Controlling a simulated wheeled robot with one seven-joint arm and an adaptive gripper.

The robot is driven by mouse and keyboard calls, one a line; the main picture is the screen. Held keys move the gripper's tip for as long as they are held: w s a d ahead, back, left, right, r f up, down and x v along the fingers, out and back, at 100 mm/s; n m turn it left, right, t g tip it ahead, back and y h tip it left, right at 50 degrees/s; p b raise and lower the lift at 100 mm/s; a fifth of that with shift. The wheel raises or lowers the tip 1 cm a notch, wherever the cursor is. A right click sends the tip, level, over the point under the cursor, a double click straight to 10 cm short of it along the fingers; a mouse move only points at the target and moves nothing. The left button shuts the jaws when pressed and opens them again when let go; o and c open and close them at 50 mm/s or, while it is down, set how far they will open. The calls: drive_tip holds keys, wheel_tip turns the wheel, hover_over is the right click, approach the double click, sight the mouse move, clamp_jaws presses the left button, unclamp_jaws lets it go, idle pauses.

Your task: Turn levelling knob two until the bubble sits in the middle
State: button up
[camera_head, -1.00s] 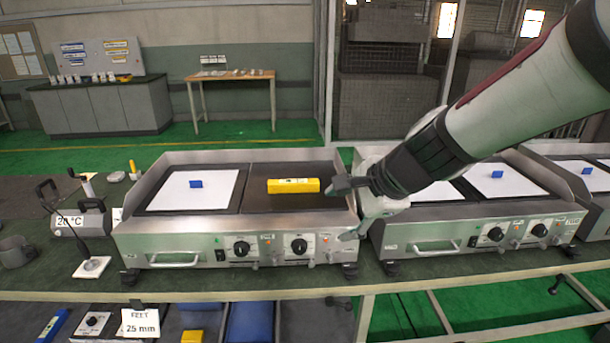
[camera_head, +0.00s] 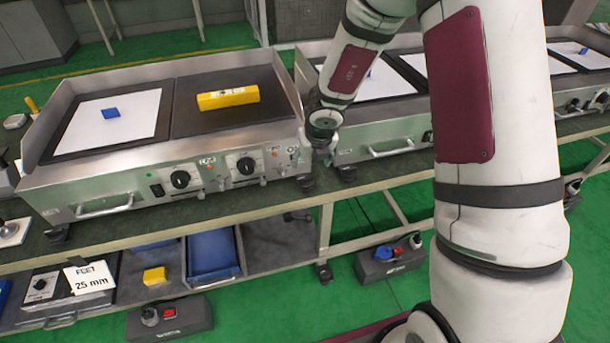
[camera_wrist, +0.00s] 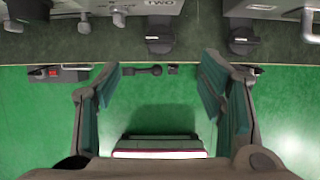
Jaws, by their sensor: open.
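The yellow spirit level (camera_head: 228,96) lies on the dark right-hand plate of the nearest griddle (camera_head: 110,182). Its bubble is too small to read. In the wrist view, a black foot with a round base (camera_wrist: 160,40), which looks like levelling knob two, stands on the bench below a "TWO" label on the griddle's corner. It also shows in the head view (camera_head: 306,183). My gripper (camera_wrist: 163,68) is open and empty, its fingers apart in front of the bench edge and short of the foot. The head view does not show the fingers clearly.
A second black foot (camera_wrist: 243,40) stands close to the right, under the neighbouring griddle (camera_head: 395,143). Dial knobs (camera_head: 246,166) project from the front panel. Below the bench are a blue tray (camera_head: 213,254) and a "FEET 25 mm" card (camera_head: 90,276).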

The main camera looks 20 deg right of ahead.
sight(305, 178)
drive_tip(key=b+x, duration=0.7)
drive_tip(key=x, duration=0.5)
drive_tip(key=shift+w+f, duration=0.15)
drive_tip(key=shift+c, duration=0.5)
drive_tip(key=c, duration=1.1)
